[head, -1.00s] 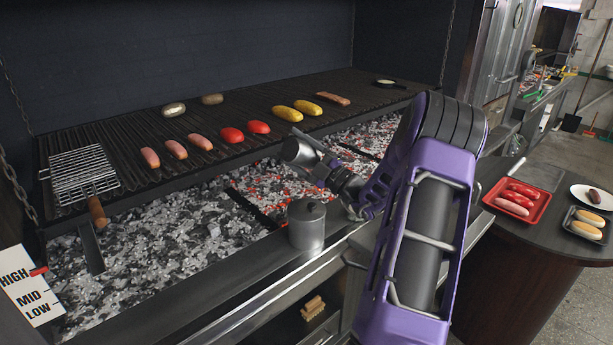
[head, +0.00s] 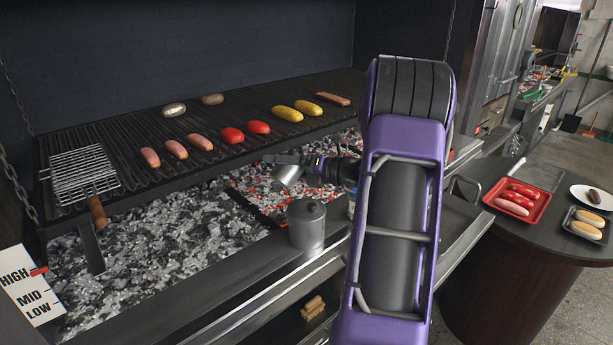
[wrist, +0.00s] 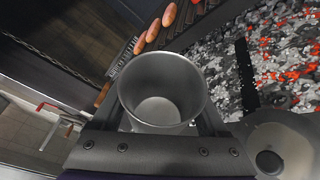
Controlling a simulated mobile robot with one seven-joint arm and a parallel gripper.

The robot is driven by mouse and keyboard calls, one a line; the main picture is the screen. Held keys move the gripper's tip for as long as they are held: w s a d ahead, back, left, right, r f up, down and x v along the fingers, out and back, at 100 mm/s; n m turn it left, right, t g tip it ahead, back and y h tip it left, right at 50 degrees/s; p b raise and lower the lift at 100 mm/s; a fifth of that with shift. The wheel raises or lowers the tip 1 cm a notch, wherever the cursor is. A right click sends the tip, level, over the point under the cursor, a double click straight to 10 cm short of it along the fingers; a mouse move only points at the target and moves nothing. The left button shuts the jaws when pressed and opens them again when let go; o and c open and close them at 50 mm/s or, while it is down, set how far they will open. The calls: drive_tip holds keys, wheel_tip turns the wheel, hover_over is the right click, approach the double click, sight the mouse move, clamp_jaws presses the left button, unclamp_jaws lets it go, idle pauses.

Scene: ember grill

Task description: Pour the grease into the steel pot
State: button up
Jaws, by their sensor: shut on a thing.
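My gripper (head: 308,165) is shut on a small steel cup (head: 287,174), which is tilted above the grill's front edge. The wrist view looks into the cup (wrist: 160,85); its inside looks plain grey, and I cannot make out grease in it. The steel pot (head: 306,230) stands upright on the front ledge, just below and slightly right of the cup in the head view. A lid with a knob appears to cover the pot. The pot's round top also shows at the lower right of the wrist view (wrist: 285,135). The cup and pot look apart.
Glowing coals (head: 185,225) lie behind the ledge. The grate (head: 330,85) beyond holds sausages, red and yellow items and a wire basket (head: 83,172). A side table (head: 540,240) at right holds a red tray (head: 497,187) and plates. The ledge left of the pot is clear.

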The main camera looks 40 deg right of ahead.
drive_tip(key=shift+w+r+n+h, duration=0.1)
drive_tip(key=shift+r+n+h, duration=0.35)
drive_tip(key=shift+n, duration=0.25)
drive_tip(key=a+f+n+g+h+b, duration=0.1)
drive_tip(key=a+f+n+h+b, duration=0.1)
drive_tip(key=n+b, duration=0.1)
drive_tip(key=shift+a+f, duration=0.15)
drive_tip(key=shift+f, duration=0.25)
drive_tip(key=f+n+b, duration=0.1)
drive_tip(key=b, duration=0.1)
drive_tip(key=a+f+n+h+b, duration=0.1)
drive_tip(key=f+b, duration=0.1)
drive_tip(key=b, duration=0.1)
drive_tip(key=a+f+n+h+b, duration=0.1)
drive_tip(key=b, duration=0.2)
drive_tip(key=shift+s+a+f+g+h, duration=0.25)
drive_tip(key=shift+g, duration=0.15)
